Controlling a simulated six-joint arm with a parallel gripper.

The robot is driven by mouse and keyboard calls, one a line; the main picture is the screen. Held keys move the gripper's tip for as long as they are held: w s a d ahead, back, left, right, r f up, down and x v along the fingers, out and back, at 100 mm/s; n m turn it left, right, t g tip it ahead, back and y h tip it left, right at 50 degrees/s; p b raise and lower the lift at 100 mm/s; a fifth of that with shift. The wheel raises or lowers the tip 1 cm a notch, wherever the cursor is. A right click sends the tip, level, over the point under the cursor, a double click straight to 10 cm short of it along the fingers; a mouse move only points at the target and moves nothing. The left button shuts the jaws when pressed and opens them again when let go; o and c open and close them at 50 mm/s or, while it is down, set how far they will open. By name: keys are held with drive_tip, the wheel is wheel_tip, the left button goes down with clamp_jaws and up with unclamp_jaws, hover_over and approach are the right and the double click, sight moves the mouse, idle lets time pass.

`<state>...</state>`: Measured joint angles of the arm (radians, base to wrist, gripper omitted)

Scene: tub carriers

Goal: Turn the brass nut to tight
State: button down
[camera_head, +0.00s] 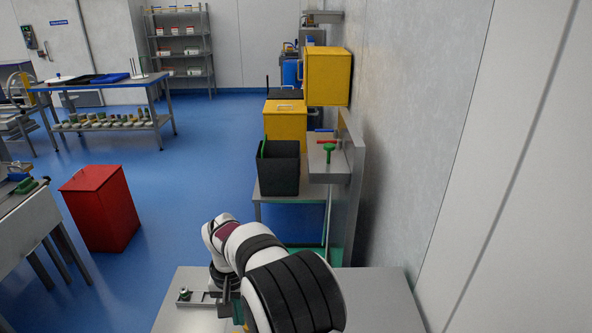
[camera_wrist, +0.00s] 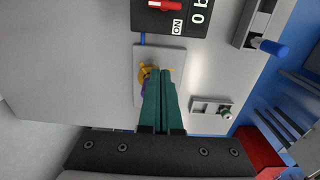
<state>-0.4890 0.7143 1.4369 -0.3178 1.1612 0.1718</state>
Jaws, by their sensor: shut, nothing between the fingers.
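The brass nut (camera_wrist: 147,71) is a small yellow-gold piece on a light square plate (camera_wrist: 172,55) in the wrist view. A purple piece shows just below it, and the fingers partly cover that spot. My gripper (camera_wrist: 165,72) has two long green fingers lying side by side, shut with nothing between them. The fingertips are over the plate, just right of the nut in the picture; I cannot tell whether they touch it. In the head view my arm hides the nut, and only a little of the gripper shows beside the arm.
In the wrist view, a black panel (camera_wrist: 148,22) with a red switch lies above the plate. A slotted bracket with a blue handle (camera_wrist: 273,48) and a small slotted fitting (camera_wrist: 208,105) are to the right. A red bin (camera_head: 100,207) stands on the floor at left.

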drive_tip(key=d+f, duration=0.1)
drive_tip(key=f, duration=0.1)
drive_tip(key=d+f, duration=0.1)
drive_tip(key=f, duration=0.1)
drive_tip(key=d+f, duration=0.1)
drive_tip(key=f, duration=0.1)
drive_tip(key=shift+w, duration=0.1)
idle(0.4)
drive_tip(key=shift+w, duration=0.3)
idle(0.3)
drive_tip(key=shift+s+a, duration=0.1)
drive_tip(key=shift+a, duration=1.2)
idle(0.3)
